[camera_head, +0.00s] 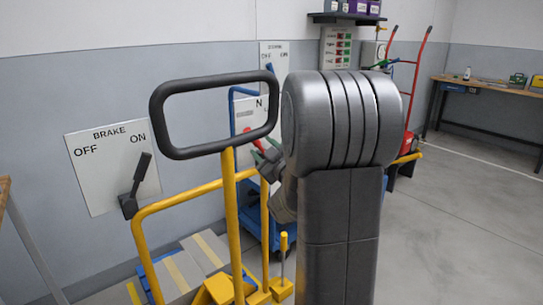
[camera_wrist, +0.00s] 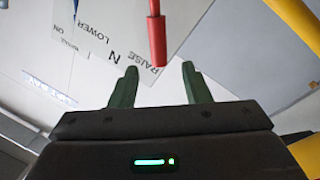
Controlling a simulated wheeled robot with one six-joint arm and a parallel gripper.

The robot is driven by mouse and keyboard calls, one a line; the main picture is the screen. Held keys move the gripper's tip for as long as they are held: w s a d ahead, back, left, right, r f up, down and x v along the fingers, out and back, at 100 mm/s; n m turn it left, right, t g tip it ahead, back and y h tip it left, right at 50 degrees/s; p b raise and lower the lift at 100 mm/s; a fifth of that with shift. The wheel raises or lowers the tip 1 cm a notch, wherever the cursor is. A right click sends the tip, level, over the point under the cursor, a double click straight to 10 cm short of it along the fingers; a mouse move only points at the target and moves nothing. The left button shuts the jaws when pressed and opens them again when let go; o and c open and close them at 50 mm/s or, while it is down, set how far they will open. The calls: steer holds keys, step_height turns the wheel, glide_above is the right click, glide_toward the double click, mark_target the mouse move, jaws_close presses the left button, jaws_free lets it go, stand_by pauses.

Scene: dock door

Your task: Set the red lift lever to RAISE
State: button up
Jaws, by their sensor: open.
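The red lift lever (camera_wrist: 155,30) comes down from the top of the wrist view, its tip midway between my fingertips in the picture. I cannot tell whether the tip is between them in depth. The white lever panel (camera_wrist: 190,14) carries LOWER, N and RAISE; the lever lies beside the word RAISE. My gripper (camera_wrist: 159,67) is open, its two green fingers apart with a gap on each side of the lever. In the head view, my gripper (camera_head: 267,158) is at the panel, partly hidden by my arm; a bit of the red lever (camera_head: 258,145) shows.
A yellow cart with a black handle (camera_head: 160,118) stands in front, close left of my arm. A BRAKE panel (camera_head: 95,175) with a black lever (camera_head: 134,190) is on the left wall. A red hand truck (camera_head: 417,75) and a workbench (camera_head: 490,88) are right. Right floor is clear.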

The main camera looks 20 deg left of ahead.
mark_target(258, 144)
steer(key=shift+v, duration=2.3)
steer(key=shift+w+a, duration=0.1)
steer(key=x, duration=1.3)
steer(key=shift+w+a, duration=0.15)
steer(key=shift+a, duration=0.15)
steer(key=shift+d, duration=0.1)
steer(key=v, duration=1.4)
steer(key=x, duration=0.9)
steer(key=p+x, duration=0.1)
steer(key=x, duration=0.4)
steer(key=shift+w+r, duration=0.15)
steer(key=shift+r, duration=0.25)
steer(key=shift+w+d+m+p, duration=0.2)
steer(key=shift+w+m+p, duration=0.05)
steer(key=shift+m+p, duration=0.4)
